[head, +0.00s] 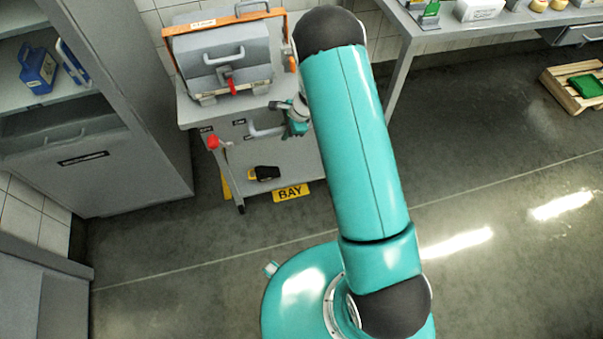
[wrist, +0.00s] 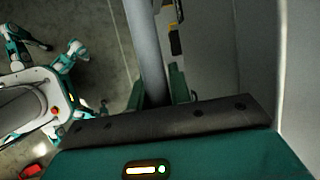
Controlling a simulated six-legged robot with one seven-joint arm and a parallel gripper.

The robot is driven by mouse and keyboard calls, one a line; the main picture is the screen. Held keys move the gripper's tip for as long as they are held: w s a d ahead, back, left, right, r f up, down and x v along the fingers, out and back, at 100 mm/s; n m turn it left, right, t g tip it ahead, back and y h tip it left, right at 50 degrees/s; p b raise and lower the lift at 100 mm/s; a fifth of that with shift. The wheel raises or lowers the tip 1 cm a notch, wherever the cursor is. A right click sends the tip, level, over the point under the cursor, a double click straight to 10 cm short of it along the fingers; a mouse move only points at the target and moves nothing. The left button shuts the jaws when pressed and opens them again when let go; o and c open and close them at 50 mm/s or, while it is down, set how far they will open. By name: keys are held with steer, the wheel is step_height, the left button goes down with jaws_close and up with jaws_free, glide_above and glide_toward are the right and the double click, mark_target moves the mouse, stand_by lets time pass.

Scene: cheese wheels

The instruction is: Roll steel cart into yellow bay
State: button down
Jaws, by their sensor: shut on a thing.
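The steel cart (head: 290,155) stands at the back wall in the head view, right of a grey cabinet. My gripper (head: 297,118) is at the cart's front, beside its grey handle (head: 265,131); my arm hides part of the cart's right side. In the wrist view my gripper (wrist: 160,92) is shut on the grey handle bar (wrist: 148,50), which runs between the teal fingers. A yellow BAY plate (head: 290,192) lies on the floor at the cart's front lower edge. A yellow strip (head: 226,185) shows by its left front wheel. The rest of the bay is hidden under the cart.
A grey lidded box with an orange frame (head: 222,55) sits on the cart. A red-knobbed lever (head: 213,143) sticks out at its front left. The grey cabinet (head: 85,150) stands close on the left, a table (head: 410,30) on the right. The front floor is open.

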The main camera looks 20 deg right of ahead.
steer(key=shift+w, duration=1.1)
steer(key=c, duration=0.6)
jaws_free()
steer(key=shift+r, duration=0.15)
steer(key=shift+v, duration=3.9)
